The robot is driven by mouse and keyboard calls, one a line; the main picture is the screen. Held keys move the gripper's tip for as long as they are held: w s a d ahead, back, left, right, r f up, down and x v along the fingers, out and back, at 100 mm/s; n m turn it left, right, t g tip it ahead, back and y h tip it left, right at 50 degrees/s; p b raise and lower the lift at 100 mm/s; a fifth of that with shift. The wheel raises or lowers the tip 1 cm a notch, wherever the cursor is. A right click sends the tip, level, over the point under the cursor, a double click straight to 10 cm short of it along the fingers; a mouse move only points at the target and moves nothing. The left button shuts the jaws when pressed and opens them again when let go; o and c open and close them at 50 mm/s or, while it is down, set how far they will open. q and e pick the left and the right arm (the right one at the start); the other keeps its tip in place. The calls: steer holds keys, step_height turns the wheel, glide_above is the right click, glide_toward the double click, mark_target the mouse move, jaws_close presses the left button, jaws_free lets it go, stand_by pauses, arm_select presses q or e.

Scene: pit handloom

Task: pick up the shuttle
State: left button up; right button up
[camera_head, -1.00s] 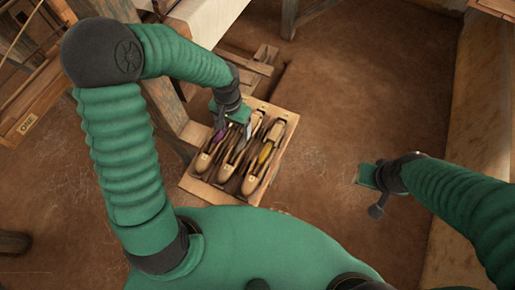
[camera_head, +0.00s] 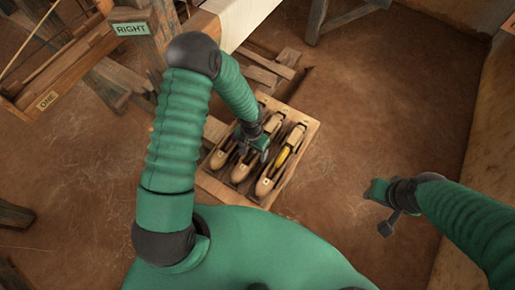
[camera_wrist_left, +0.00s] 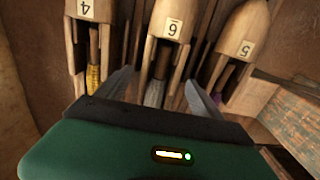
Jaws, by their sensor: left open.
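Three wooden shuttles lie side by side in a wooden tray (camera_head: 311,130). In the wrist view they bear the numbers 4 (camera_wrist_left: 90,30), 6 (camera_wrist_left: 172,28) and 5 (camera_wrist_left: 242,50). Shuttle 4 carries yellow yarn, which shows on the right shuttle (camera_head: 270,180) in the head view. Shuttle 6 carries grey yarn and shuttle 5 purple. My left gripper (camera_head: 256,148) is open over the middle shuttle, number 6. Its fingers (camera_wrist_left: 158,88) stand on either side of that shuttle; contact cannot be told. My right gripper (camera_head: 376,190) is apart, above the floor at right; its jaws are unclear.
The loom frame (camera_head: 140,50) with a "RIGHT" sign and white cloth (camera_head: 235,18) stands behind the tray. An earthen wall (camera_head: 490,130) rises at right. Brown floor between tray and wall is clear.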

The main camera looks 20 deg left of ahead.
arm_select(q)
steer(key=shift+a, duration=0.35)
steer(key=shift+c, duration=1.5)
steer(key=shift+d+r, duration=0.1)
steer(key=shift+d, duration=0.45)
steer(key=c, duration=0.5)
steer(key=shift+d, duration=0.2)
steer(key=c, duration=0.4)
steer(key=shift+a, duration=0.25)
jaws_close()
steer(key=shift+a, duration=0.2)
